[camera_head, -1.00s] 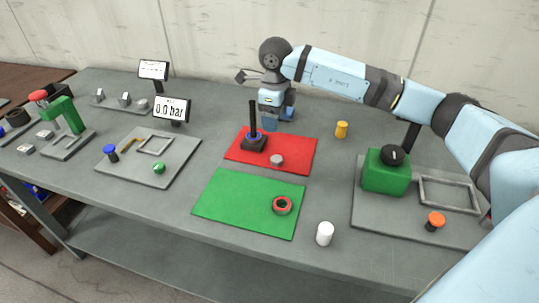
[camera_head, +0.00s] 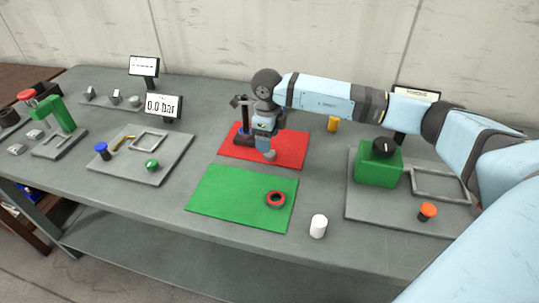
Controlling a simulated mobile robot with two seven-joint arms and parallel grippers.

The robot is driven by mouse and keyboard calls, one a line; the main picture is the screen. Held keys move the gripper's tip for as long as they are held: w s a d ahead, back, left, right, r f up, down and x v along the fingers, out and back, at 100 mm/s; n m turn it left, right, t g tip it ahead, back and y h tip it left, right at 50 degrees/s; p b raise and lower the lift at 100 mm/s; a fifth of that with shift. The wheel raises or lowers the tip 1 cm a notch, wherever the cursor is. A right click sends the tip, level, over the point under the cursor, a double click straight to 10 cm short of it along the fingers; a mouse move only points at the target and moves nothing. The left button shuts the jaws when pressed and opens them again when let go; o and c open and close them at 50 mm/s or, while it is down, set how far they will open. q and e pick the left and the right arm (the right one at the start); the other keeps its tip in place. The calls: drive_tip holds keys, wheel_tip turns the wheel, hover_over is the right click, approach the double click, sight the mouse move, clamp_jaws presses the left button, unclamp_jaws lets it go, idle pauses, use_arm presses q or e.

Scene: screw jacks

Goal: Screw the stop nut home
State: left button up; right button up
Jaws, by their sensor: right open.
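A dark screw jack (camera_head: 243,137) with an upright post stands on the red mat (camera_head: 290,156). A blue ring shows low on it, partly hidden. A small grey round piece (camera_head: 270,157) is on the red mat just right of the jack. A red ring with a dark inside (camera_head: 275,198) lies on the green mat (camera_head: 220,200). I cannot tell which piece is the stop nut. My right gripper (camera_head: 267,148) is open, pointing down over the grey piece. Its fingers are small and partly merge with that piece, so contact cannot be told. My left gripper is not in view.
A green box with a black knob (camera_head: 379,164) stands at the right.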

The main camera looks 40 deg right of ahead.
drive_tip(key=f, duration=0.5)
drive_tip(key=shift+s+d+f, duration=0.1)
drive_tip(key=shift+s+d, duration=0.1)
idle(0.3)
drive_tip(key=c, duration=1)
wheel_tip(320, 180, up, 20)
drive_tip(key=shift+r, duration=0.1)
